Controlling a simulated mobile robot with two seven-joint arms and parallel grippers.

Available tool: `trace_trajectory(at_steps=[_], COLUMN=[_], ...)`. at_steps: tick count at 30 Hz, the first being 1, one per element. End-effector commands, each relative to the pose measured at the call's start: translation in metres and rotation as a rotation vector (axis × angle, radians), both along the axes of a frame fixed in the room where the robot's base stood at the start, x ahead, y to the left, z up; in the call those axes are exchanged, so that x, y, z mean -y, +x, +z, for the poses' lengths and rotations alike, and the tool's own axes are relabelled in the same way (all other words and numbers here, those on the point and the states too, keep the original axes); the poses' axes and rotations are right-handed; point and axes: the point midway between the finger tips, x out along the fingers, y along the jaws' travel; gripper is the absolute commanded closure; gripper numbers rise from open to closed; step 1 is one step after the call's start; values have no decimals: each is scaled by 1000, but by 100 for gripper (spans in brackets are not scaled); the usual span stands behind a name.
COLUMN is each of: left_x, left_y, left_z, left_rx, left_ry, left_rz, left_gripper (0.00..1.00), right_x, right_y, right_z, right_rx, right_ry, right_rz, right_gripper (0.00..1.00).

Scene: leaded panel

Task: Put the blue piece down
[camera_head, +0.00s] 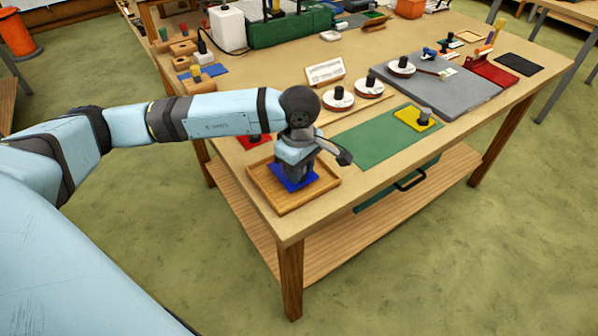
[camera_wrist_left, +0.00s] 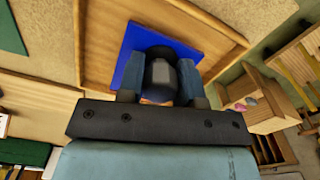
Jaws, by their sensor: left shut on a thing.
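The blue piece (camera_head: 292,177) is a flat blue square, in or just above a shallow wooden tray (camera_head: 307,202) at the near left corner of the workbench. My left gripper (camera_head: 296,172) points down over the tray and is shut on the blue piece by a dark knob on it. In the left wrist view the blue piece (camera_wrist_left: 128,58) shows beyond the fingers (camera_wrist_left: 160,80), with the grey knob between them. I cannot tell whether the piece touches the tray floor. My right gripper is not in view.
A green mat (camera_head: 375,138) with a yellow piece (camera_head: 412,119) lies right of the tray. A red piece (camera_head: 254,141) lies behind it. White-topped discs (camera_head: 338,99) and a grey board (camera_head: 440,88) stand farther back. The near table edge is close to the tray.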

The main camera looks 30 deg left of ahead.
Motion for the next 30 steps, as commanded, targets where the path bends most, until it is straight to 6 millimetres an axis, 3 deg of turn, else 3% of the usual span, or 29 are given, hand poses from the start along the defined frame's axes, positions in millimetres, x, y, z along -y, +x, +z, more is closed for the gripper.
trace_trajectory(at_steps=[3,14,15,18,30], left_x=[0,0,0,0,0], left_y=[0,0,0,0,1], left_z=[-15,-21,-19,-19,-9], left_rx=[-1,1,1,0,3], left_ry=[1,1,1,1,1], left_rz=[0,0,0,0,0], left_gripper=[88,88,60,42,42], right_x=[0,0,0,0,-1], right_y=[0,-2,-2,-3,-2], right_z=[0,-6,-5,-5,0], right_rx=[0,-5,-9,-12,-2], right_ry=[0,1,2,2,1], right_rz=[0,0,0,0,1], right_gripper=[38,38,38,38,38])
